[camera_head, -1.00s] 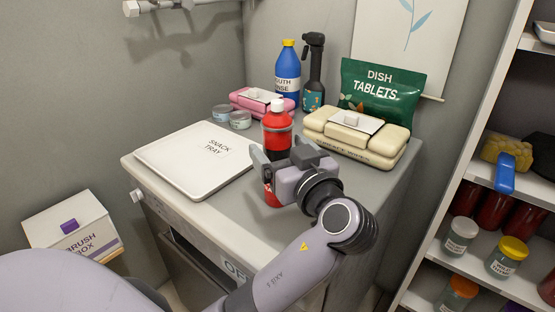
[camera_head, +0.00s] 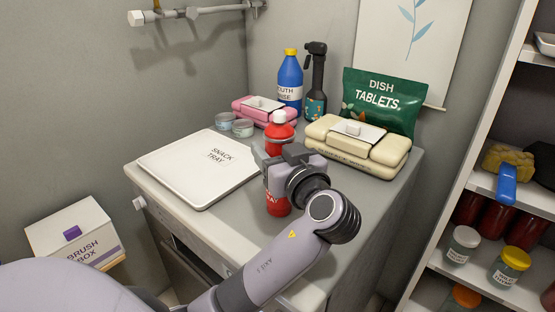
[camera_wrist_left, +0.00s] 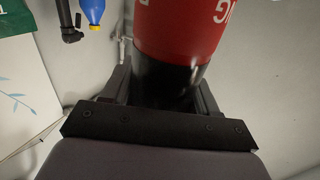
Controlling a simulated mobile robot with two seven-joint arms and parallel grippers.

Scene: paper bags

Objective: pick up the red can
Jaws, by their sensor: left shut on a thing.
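The red can (camera_head: 278,206) looks like a tall red bottle with a white cap (camera_head: 279,117); its middle is hidden behind my left gripper. It stands upright near the front of the grey cabinet top, beside the snack tray. My left gripper (camera_head: 272,168) is shut on it, with red showing above and below the fingers. In the left wrist view the red can (camera_wrist_left: 185,30) shows white lettering and a black section between the fingers (camera_wrist_left: 165,95). I cannot tell whether its base touches the surface. My right gripper is not in view.
The white snack tray (camera_head: 185,180) lies to the left. Behind are grey tins (camera_head: 242,128), a pink pack (camera_head: 255,108), a blue bottle (camera_head: 290,80) and a black spray bottle (camera_head: 316,85). A cream wipes pack (camera_head: 340,148) and green bag (camera_head: 375,100) stand right.

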